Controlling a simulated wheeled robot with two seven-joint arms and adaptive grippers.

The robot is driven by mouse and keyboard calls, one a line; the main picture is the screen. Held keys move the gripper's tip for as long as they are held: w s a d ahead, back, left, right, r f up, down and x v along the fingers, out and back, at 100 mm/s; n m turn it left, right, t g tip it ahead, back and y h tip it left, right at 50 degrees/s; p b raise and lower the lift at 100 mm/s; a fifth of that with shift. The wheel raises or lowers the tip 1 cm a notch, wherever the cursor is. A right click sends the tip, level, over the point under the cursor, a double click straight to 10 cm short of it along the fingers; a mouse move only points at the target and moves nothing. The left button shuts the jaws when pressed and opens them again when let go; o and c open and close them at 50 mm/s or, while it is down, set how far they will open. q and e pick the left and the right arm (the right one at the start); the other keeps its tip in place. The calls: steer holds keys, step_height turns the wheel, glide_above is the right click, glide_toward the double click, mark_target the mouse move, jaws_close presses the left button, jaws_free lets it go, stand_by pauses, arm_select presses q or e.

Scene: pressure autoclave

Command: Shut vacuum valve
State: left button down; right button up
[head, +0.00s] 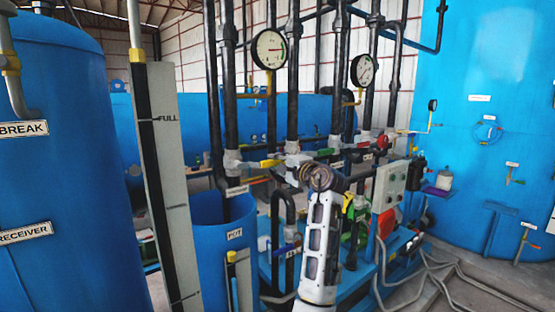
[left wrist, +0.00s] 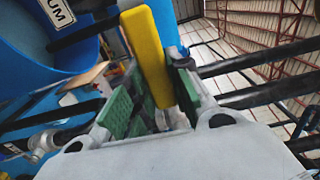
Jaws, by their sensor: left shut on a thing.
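The vacuum valve's yellow lever (head: 268,163) sits low on the dark pipes, left of the middle in the head view. In the left wrist view the yellow lever (left wrist: 148,55) stands between the green finger pads. My left gripper (left wrist: 157,100) is shut on it. In the head view my left gripper (head: 283,168) is small and partly hidden behind my wrist and its coiled cable. A label ending in "UM" (left wrist: 58,12) shows at the upper left of the wrist view. My right gripper is not in view.
A blue pot tank (head: 215,240) stands left of my arm. Two gauges (head: 269,49) (head: 363,69) hang on vertical pipes above. A grey control box (head: 389,186) is at right. Large blue tanks (head: 65,170) (head: 490,120) flank the pipework. Hoses (head: 440,270) lie on the floor.

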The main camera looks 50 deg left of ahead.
arm_select(q)
steer(key=shift+f, duration=0.2)
steer(key=c, duration=1.3)
jaws_free()
steer(key=shift+d+r, duration=0.1)
steer(key=shift+s+d, duration=0.15)
steer(key=shift+d, duration=1.8)
steer(key=shift+s+d, duration=0.15)
steer(key=shift+d, duration=1.85)
steer(key=shift+s+d, duration=0.15)
steer(key=shift+d, duration=1.8)
